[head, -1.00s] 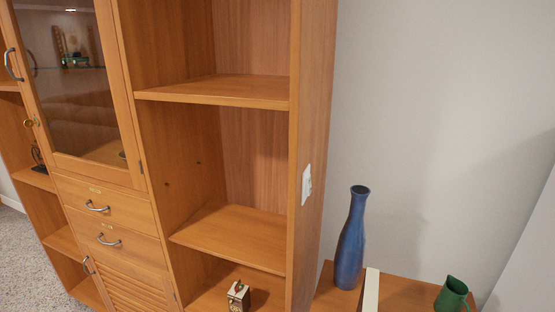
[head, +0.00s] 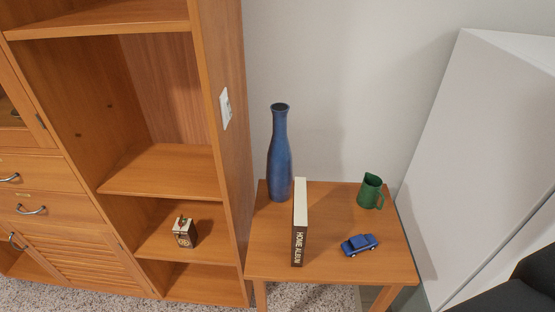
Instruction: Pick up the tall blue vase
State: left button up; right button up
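The tall blue vase (head: 280,158) stands upright at the back left of a small wooden table (head: 345,262) in the head view. It has a narrow neck and a dark rim, and its whole height shows except perhaps a little at its lower right, by the book. Neither of my grippers is in view.
A green mug (head: 370,191) and a blue toy car (head: 360,244) are on the table's right half. The tall wooden cabinet (head: 222,190) borders the left; a white slanted surface (head: 465,150) borders the right.

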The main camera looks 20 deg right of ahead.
aim_at(279, 172)
jog(key=l+z, duration=0.3)
jog(key=l, duration=0.4)
jog(key=l+z, duration=0.3)
jog(key=l, duration=0.45)
jog(key=i+l+z, duration=0.15)
jog(key=l+z, duration=0.15)
jog(key=l, duration=0.4)
